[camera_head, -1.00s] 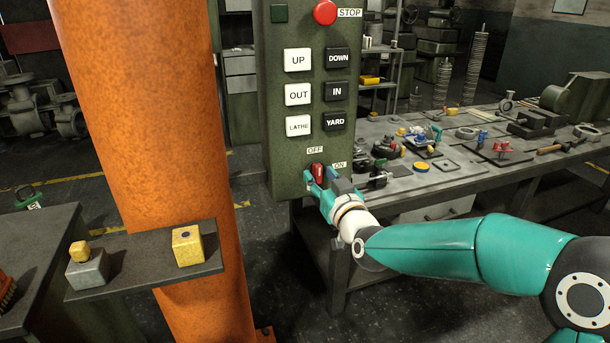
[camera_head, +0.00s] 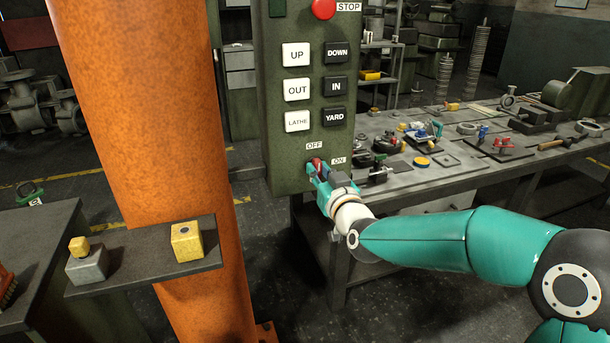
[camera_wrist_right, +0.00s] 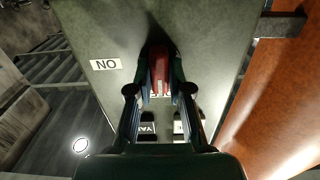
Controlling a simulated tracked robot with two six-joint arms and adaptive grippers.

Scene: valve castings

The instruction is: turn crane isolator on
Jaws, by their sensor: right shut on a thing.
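The crane isolator is a red handle (camera_head: 317,163) low on the green control panel (camera_head: 271,120), below the OFF label (camera_head: 314,146) and left of the ON label (camera_head: 338,161). My right gripper (camera_head: 319,170) is shut on the handle. In the right wrist view the red handle (camera_wrist_right: 161,70) stands between the two fingers (camera_wrist_right: 163,85), lined up with them. The ON label (camera_wrist_right: 105,64) shows upside down at the left, and the handle's near end lies by a partly hidden label. My left gripper is not in view.
Above the handle are white and black buttons and a red STOP button (camera_head: 324,8). An orange column (camera_head: 140,120) stands left of the panel, with a small shelf (camera_head: 130,265) bearing two blocks. A workbench (camera_head: 450,175) with several parts lies behind my right arm.

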